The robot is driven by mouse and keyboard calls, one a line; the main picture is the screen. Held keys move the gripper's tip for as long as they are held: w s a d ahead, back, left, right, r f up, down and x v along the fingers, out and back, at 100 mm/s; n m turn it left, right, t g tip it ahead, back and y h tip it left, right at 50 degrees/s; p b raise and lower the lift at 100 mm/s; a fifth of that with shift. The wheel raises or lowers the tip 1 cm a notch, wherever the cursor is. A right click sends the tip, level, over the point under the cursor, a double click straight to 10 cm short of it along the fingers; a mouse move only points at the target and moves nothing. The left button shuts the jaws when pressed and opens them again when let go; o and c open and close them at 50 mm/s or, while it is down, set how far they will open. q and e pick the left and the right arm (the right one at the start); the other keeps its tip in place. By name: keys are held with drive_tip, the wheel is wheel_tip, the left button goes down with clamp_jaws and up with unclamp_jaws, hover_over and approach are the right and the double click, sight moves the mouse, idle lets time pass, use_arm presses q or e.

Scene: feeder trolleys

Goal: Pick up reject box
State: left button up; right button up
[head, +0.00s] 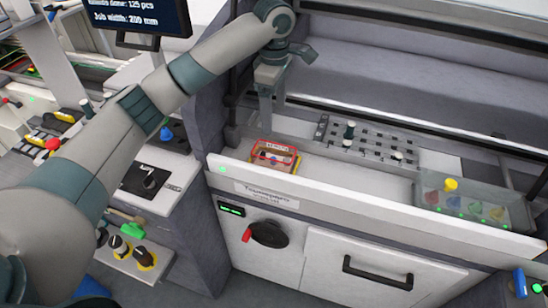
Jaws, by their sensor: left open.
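A small box with a red rim and a yellow edge, which looks like the reject box (273,147), sits behind the white front ledge of the machine, left of the middle. It has a small label at its back and a few small things in it, too small to make out. My left arm reaches in from the left, and my left gripper (267,122) points down just behind and above the box. The jaws are open and hold nothing; I cannot tell if they touch the box. My right gripper is not in view.
A perforated plate with knobs (367,137) lies right of the box. A clear bin (478,206) with several coloured pieces stands at the ledge's right end. The white ledge (340,192) runs along the front. A screen (140,17) stands at upper left.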

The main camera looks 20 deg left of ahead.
use_arm(q)
drive_tip(key=p, duration=0.2)
approach(274, 148)
drive_tip(key=s, duration=0.3)
drive_tip(key=shift+w+d+f, duration=0.2)
drive_tip(key=shift+d+f, duration=0.2)
drive_tip(key=shift+f, duration=0.35)
drive_tip(key=shift+s+f+p, duration=0.15)
drive_tip(key=shift+f+p, duration=0.3)
drive_tip(key=shift+p, duration=0.05)
wheel_tip(274, 148, down, 3)
drive_tip(key=shift+s+f+p, duration=0.1)
drive_tip(key=shift+s+p, duration=0.05)
drive_tip(key=shift+p, duration=0.55)
drive_tip(key=shift+f, duration=0.55)
drive_tip(key=c, duration=1.2)
